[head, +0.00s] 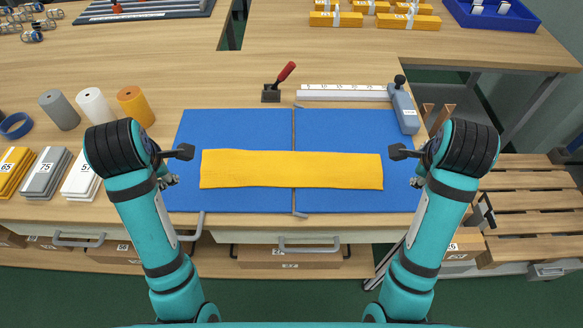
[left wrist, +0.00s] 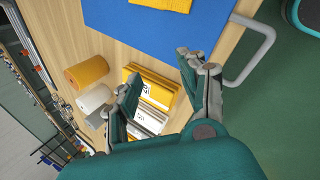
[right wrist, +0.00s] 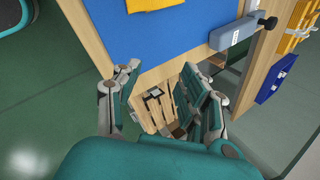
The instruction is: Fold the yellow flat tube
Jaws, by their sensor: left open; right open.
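The yellow flat tube (head: 290,169) lies flat and spread lengthwise across the blue board (head: 240,125), crossing its middle seam. Its ends show in the left wrist view (left wrist: 165,4) and in the right wrist view (right wrist: 150,4). My left gripper (head: 177,166) is open and empty, just left of the tube's left end; its spread fingers show in the left wrist view (left wrist: 160,78). My right gripper (head: 406,167) is open and empty, just right of the tube's right end; its fingers are apart in the right wrist view (right wrist: 158,72).
Grey, white and orange rolls (head: 135,105) and numbered stacks (head: 44,174) are at the left. A wooden pallet (head: 530,195) lies beyond the table's right edge.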

